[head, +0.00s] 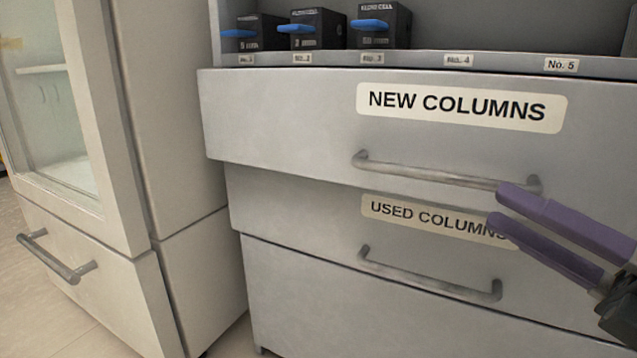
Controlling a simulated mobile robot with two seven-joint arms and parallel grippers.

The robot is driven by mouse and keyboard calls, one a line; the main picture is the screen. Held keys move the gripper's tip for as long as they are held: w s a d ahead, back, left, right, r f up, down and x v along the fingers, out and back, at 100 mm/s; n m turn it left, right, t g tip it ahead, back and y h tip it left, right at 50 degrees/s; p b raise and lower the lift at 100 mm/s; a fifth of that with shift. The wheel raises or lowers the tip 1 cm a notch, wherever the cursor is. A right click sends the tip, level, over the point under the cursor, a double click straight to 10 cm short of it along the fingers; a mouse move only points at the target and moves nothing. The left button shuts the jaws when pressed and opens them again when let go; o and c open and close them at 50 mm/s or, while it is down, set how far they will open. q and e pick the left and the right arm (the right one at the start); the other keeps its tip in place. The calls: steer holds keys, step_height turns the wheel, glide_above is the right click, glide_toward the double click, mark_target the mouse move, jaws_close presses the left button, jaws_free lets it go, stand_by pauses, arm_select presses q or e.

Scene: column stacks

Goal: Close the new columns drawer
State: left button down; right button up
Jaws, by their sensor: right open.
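The new columns drawer (280,125) is the top grey drawer in the head view, with a "NEW COLUMNS" label. Its front stands out a little past the drawer below. Its bar handle (430,176) runs across the lower part of the front. My right gripper (498,208) comes in from the right with purple fingers. The fingers are apart, and the upper fingertip overlaps the handle's right end in the picture. I cannot tell whether it touches. Nothing shows between the fingers. My left gripper is not in view.
The used columns drawer (290,215), with its own handle (430,283), is just below. Black boxes with blue levers (318,28) stand on the numbered shelf above. A glass-door cabinet (60,110) with a lower handle (55,260) stands at left. Bare floor shows at lower left.

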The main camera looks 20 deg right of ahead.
mark_target(445, 179)
steer(key=b+x, duration=0.2)
steer(key=x, duration=0.5)
steer(key=shift+w+a+r, duration=0.2)
steer(key=shift+w, duration=0.2)
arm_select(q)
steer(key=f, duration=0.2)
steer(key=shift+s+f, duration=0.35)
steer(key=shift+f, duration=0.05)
arm_select(e)
steer(key=shift+c, duration=0.7)
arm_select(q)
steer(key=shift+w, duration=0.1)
arm_select(e)
jaws_close()
